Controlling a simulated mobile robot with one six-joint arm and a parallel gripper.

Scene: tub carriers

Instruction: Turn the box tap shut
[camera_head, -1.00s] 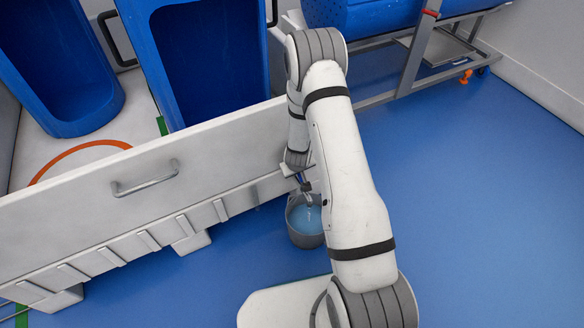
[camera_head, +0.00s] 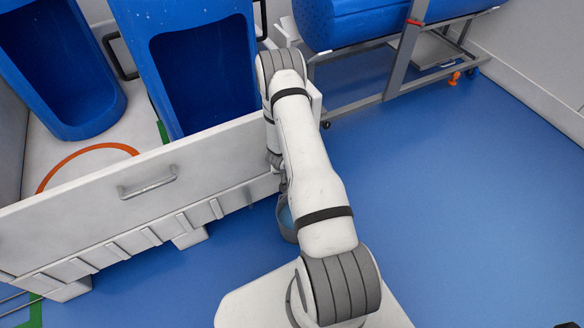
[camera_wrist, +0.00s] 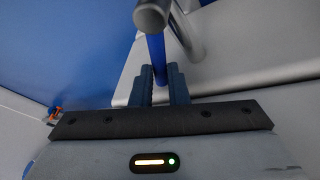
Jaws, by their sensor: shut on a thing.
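The white box (camera_head: 75,204) stands at the left in the head view, with a metal handle on its near wall. In the wrist view my gripper (camera_wrist: 163,88) has its two dark fingers shut on the blue lever of the box tap (camera_wrist: 157,52). The lever runs up from between the fingers to a grey metal round end close to the camera. In the head view my arm hides the tap and most of my gripper at the box's right end.

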